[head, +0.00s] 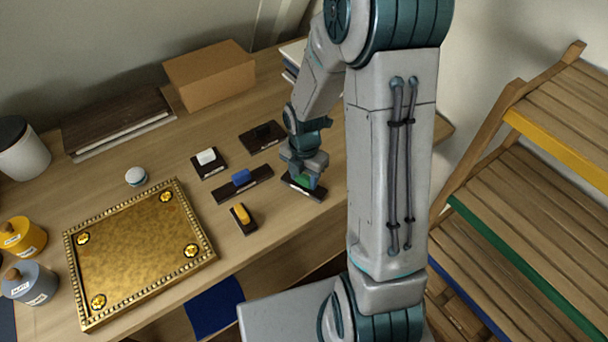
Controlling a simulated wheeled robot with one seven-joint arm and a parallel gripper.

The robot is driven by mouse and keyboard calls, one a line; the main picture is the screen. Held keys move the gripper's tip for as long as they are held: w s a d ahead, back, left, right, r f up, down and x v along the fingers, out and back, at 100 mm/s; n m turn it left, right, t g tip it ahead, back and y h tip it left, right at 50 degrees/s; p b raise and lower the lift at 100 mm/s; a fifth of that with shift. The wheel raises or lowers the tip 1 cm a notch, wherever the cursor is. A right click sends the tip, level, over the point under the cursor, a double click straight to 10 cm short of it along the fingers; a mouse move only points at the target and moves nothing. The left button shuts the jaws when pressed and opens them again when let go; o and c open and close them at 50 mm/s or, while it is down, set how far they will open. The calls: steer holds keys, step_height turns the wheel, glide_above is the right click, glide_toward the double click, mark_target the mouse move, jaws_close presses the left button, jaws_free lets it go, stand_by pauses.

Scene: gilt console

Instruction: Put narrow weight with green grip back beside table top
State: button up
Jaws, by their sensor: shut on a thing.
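The narrow weight with green grip (305,188) is a dark flat plate with a green block on top. It is at the right end of the group of weights on the wooden table (280,222). My gripper (303,176) points down over it and is shut on the green grip. The fingers and wrist hide part of the grip and plate. I cannot tell whether the plate touches the table. A gilt table top (140,250) with a beaded rim and rosettes at its corners lies flat at the left.
Weights with blue (242,184), yellow (243,218), white (208,163) and black (262,137) grips lie left of my gripper. A cardboard box (210,75) and books (115,120) stand behind. Yellow (22,237) and grey (30,283) jars are at left. Slatted shelves (530,190) stand right.

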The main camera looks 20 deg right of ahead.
mark_target(304, 176)
steer(key=o, duration=1.2)
steer(key=shift+f, duration=0.1)
steer(key=shift+o, duration=0.2)
step_height(304, 176, up, 12)
steer(key=s+r+m+t, duration=0.1)
steer(key=s+r+m, duration=0.4)
steer(key=m, duration=0.8)
steer(key=s+r+m+t, duration=0.2)
steer(key=s+r+m, duration=0.2)
steer(key=s+m, duration=0.5)
steer(key=shift+s+r+m, duration=0.2)
steer(key=shift+r+m, duration=0.2)
steer(key=shift+m, duration=1.6)
